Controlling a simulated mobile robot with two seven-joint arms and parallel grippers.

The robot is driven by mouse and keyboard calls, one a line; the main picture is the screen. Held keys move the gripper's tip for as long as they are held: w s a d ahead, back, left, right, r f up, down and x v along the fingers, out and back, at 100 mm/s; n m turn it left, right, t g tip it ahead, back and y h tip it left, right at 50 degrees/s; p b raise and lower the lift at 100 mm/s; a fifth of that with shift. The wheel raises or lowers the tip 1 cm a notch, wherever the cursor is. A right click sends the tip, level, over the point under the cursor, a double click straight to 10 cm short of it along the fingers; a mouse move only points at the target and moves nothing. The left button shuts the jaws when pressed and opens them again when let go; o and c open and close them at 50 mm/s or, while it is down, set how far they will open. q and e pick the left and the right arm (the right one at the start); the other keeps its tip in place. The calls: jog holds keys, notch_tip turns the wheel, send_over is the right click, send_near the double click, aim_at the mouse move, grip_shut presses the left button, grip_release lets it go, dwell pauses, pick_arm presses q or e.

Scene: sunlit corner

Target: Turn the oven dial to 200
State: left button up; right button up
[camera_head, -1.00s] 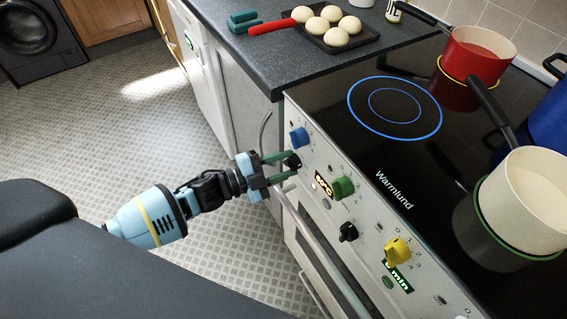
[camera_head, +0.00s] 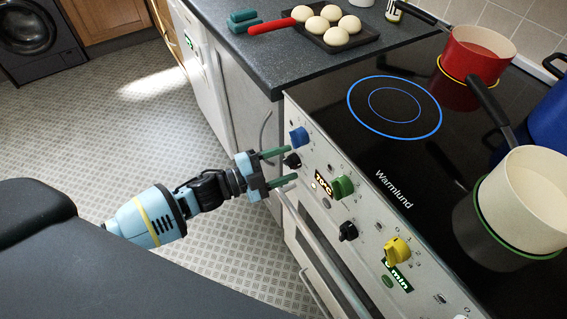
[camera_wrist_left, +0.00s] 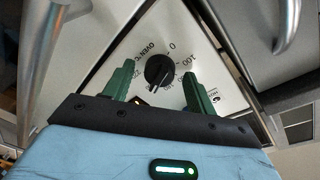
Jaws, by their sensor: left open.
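The oven dial is a small black knob (camera_head: 292,160) on the stove's front panel, marked OVEN °C in the left wrist view (camera_wrist_left: 159,71). Its scale shows 0 at upper right and 100 at right. The pale mark on the knob points down, toward partly unreadable numbers. My left gripper (camera_head: 290,165) is open, with its green fingers on either side of the knob and gaps between. It also shows in the left wrist view (camera_wrist_left: 158,73). A lit display (camera_head: 323,184) near the dial seems to read about 70°C. My right gripper is not in view.
Blue (camera_head: 299,137), green (camera_head: 342,187), yellow (camera_head: 397,250) and a second black knob (camera_head: 348,231) sit on the same panel. The oven handle (camera_head: 325,250) runs below. A red pan (camera_head: 478,55) and a cream pot (camera_head: 524,200) stand on the hob.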

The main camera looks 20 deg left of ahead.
pick_arm(q)
jog(key=v, duration=0.7)
jog(key=shift+s+a, duration=0.25)
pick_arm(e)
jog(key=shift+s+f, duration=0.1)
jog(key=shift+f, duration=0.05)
